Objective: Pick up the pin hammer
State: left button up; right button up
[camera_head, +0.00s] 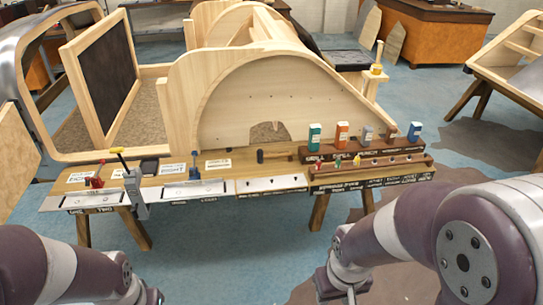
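A small dark hammer-like tool (261,156) lies on the wooden bench top, near the middle of its back part. It has a short dark head at the left and a thin handle pointing right; it is too small to be sure that it is the pin hammer. Both my arms come in at the bottom corners, well in front of the bench and apart from it. The ends of both arms run down to the bottom edge of the picture, and no gripper fingers show. Nothing is seen held.
The bench (222,168) carries red (95,182) and blue (194,172) clamps, a grey upright clamp (133,185) and a rack (365,172) with several small boxes. A large wooden bodyframe (262,100) stands close behind.

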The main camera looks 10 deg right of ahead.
aim_at(260, 156)
jog(key=i+l+u, duration=0.2)
jog(key=i+l, duration=0.2)
jog(key=i, duration=0.35)
jog(key=i+l+u, duration=0.15)
jog(key=i+l, duration=0.35)
jog(key=i, duration=0.2)
jog(key=i+l+u, duration=0.2)
jog(key=i+l, duration=0.4)
jog(key=i, duration=0.1)
